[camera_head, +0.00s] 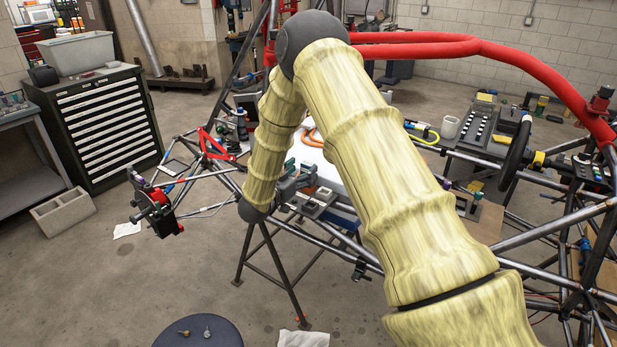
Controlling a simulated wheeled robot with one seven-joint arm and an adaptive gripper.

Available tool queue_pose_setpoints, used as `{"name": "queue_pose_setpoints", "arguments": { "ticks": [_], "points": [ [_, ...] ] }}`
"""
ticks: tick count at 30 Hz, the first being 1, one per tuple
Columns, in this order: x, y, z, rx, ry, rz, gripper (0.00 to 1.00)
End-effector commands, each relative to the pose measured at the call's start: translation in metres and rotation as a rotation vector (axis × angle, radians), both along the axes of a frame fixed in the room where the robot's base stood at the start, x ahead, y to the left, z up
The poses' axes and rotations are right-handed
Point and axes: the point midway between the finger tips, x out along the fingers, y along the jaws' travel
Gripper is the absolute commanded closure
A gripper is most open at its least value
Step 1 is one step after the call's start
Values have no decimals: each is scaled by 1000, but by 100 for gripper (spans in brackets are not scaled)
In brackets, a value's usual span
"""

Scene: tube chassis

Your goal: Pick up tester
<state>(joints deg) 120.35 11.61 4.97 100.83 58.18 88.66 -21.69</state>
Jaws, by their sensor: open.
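My arm, in a yellow ribbed cover, reaches over the tube chassis and bends down at its wrist. My gripper (306,178), dark grey, is open by the front edge of the white surface in the chassis. A small grey box-like device (316,203) lies just below and right of the gripper; it may be the tester, but I cannot tell for sure. I see nothing held between the fingers. The arm hides part of the chassis and the white surface behind it.
Chassis tubes (325,236) run around the gripper, with a red upper tube (500,52) behind. A steering wheel (514,155) and a tray of small parts (478,125) are at right. A drawer cabinet (103,120) stands at left.

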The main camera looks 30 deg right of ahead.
Motion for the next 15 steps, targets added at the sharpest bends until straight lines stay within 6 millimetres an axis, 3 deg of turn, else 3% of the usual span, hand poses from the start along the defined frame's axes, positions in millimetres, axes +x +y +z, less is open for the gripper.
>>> {"name": "queue_pose_setpoints", "arguments": {
  "ticks": [9,15],
  "points": [
    [18,-35,3,0,1,-2,34],
    [21,-42,1,1,0,-2,34]
  ]
}}
